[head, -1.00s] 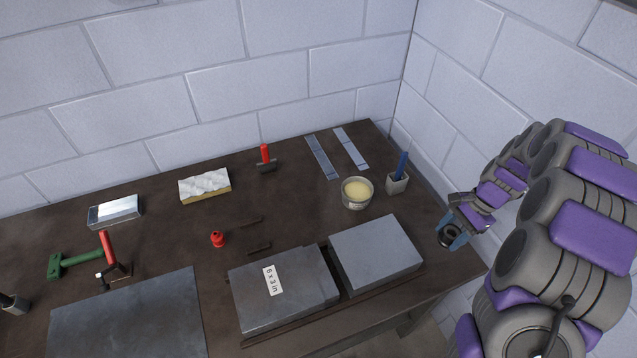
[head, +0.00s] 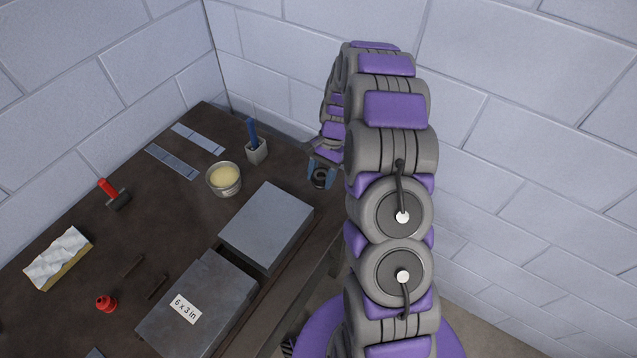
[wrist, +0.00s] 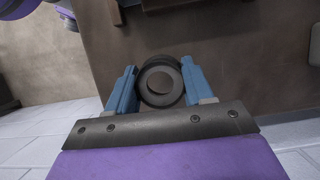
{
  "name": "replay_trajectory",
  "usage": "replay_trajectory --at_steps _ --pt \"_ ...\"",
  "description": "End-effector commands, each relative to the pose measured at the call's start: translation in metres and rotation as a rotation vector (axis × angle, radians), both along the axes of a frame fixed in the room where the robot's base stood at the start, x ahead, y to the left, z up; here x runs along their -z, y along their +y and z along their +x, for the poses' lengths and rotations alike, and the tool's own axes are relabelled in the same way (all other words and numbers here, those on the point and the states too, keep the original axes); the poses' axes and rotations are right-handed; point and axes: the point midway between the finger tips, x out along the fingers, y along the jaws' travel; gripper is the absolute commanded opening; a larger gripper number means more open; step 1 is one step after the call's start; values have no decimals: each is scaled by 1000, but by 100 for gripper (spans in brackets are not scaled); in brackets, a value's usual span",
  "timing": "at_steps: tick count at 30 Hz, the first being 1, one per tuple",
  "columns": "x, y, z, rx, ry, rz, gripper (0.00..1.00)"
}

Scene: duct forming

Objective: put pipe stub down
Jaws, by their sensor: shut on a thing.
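The pipe stub (wrist: 161,82) is a short dark ring-shaped piece. In the wrist view it sits between the two blue fingers of my gripper (wrist: 160,88), which is shut on it. The brown table top shows behind it in that view. In the head view the stub (head: 320,178) and my gripper (head: 322,170) are at the table's right edge, near the back corner. I cannot tell whether the stub touches the table. My arm hides part of the gripper in the head view.
On the table (head: 90,215), a grey block (head: 267,226) and a labelled grey block (head: 200,308) lie left of my gripper. A tin of pale paste (head: 223,179) and a small pot with a blue handle (head: 256,148) stand behind. Walls rise behind the table.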

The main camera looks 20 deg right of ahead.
Motion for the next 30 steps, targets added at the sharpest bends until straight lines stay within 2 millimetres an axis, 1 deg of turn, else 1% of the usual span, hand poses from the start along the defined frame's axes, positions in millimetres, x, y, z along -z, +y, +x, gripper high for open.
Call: replay_trajectory --at_steps 3,6,9,14,20,21,28,30 --pt "11 -2 0 2 -2 1 20" --pt "26 0 0 1 -2 -1 20" --pt "36 2 0 1 -1 -3 20" --pt "35 6 0 0 -2 -7 20" --pt "38 2 0 1 -1 -3 20" --pt "38 1 0 0 -2 -3 55" --pt "38 -1 0 2 -2 -1 77" --pt "38 0 0 1 -2 -2 78"
